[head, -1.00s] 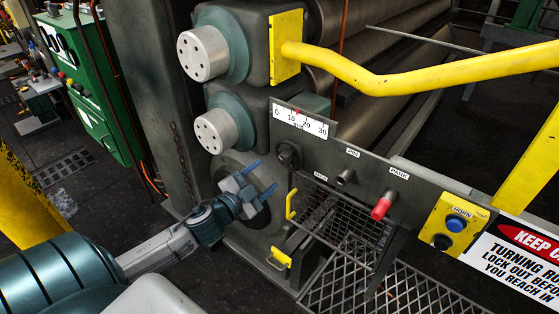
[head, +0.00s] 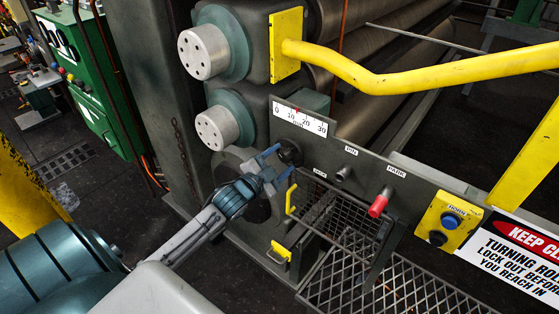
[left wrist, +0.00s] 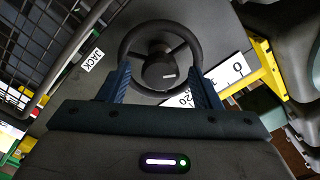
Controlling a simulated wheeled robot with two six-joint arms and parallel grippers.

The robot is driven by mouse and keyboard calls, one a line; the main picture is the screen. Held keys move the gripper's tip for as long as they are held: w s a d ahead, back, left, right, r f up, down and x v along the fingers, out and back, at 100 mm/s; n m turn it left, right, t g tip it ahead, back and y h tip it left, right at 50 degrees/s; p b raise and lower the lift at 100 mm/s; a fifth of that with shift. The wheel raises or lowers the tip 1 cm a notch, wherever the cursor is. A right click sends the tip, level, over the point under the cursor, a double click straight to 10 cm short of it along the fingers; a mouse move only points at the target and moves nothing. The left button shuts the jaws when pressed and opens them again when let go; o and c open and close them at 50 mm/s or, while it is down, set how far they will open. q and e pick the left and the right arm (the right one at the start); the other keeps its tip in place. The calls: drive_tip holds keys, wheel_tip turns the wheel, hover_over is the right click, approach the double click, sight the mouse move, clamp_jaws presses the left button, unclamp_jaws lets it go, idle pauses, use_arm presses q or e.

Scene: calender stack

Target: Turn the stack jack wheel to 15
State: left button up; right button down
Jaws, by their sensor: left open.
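The jack wheel is a small black handwheel (head: 289,153) on the dark panel, under the number scale. In the left wrist view the wheel (left wrist: 160,28) shows as a black ring with a round hub, beside a JACK label (left wrist: 92,60). My left gripper (head: 278,162) is open at the wheel. Its blue fingers (left wrist: 163,82) stand on either side of the wheel's near part; I cannot tell whether they touch the rim. The white scale (head: 300,119) runs 0 to 30, with a red pointer (head: 297,110) close to the 10 mark; the exact reading is too small.
Right of the wheel are the PIN knob (head: 342,174) and the red PARK handle (head: 379,204). A wire mesh guard (head: 330,212) with a yellow handle (head: 291,200) lies below. A yellow rail (head: 420,80) crosses above. A yellow HORN box (head: 447,224) is farther right.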

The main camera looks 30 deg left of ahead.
use_arm(q)
drive_tip(key=c, duration=1)
drive_tip(key=shift+r+n+p, duration=0.15)
drive_tip(key=shift+n+p, duration=1.15)
drive_tip(key=shift+n, duration=0.2)
drive_tip(key=shift+n+p, duration=1.05)
drive_tip(key=shift+n, duration=0.45)
drive_tip(key=shift+f, duration=0.2)
drive_tip(key=o, duration=1)
